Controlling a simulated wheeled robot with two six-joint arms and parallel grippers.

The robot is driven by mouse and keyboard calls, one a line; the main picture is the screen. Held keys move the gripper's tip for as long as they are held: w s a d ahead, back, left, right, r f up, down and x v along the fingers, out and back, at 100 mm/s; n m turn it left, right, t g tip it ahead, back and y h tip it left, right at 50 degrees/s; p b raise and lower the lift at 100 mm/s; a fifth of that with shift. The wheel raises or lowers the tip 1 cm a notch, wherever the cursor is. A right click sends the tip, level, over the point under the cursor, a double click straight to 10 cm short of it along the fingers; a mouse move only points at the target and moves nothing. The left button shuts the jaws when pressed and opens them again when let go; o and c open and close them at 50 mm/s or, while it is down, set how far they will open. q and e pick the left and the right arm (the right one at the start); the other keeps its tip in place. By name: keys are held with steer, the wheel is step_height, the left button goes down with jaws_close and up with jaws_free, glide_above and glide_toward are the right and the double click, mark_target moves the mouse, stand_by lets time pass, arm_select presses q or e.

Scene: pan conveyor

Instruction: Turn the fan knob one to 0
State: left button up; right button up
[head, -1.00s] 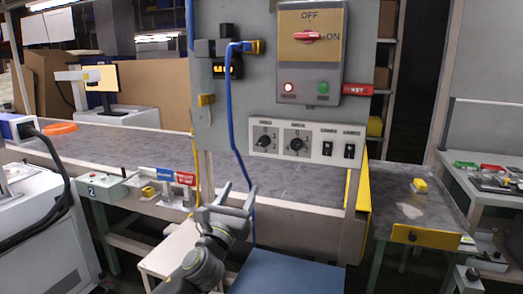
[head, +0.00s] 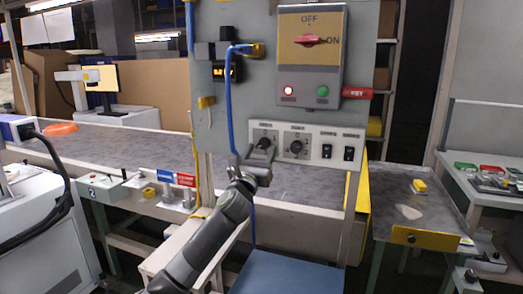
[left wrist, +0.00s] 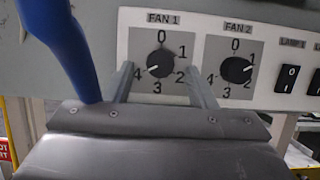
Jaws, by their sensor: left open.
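The fan 1 knob (head: 264,143) is a black dial on the control panel. It also shows in the left wrist view (left wrist: 160,63), on a grey plate marked 0 to 4 with 0 at the top. Its white mark is at the knob's lower left, toward 4. My left gripper (head: 253,164) is just below and in front of this knob. In the left wrist view its two open fingers (left wrist: 160,72) stand on either side of the dial, with gaps between them and the knob. My right gripper is not in view.
The fan 2 knob (left wrist: 236,69) is close on the right, followed by black lamp switches (left wrist: 288,78). A blue cable (head: 231,105) hangs left of the fan 1 knob. A switch box with a red handle (head: 308,38) is above. A conveyor (head: 300,187) runs below.

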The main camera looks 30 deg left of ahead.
arm_select(q)
steer(key=shift+w+a+r, duration=0.15)
steer(key=shift+w+r, duration=0.15)
steer(key=shift+w, duration=0.35)
steer(key=c, duration=1)
steer(key=shift+o, duration=0.2)
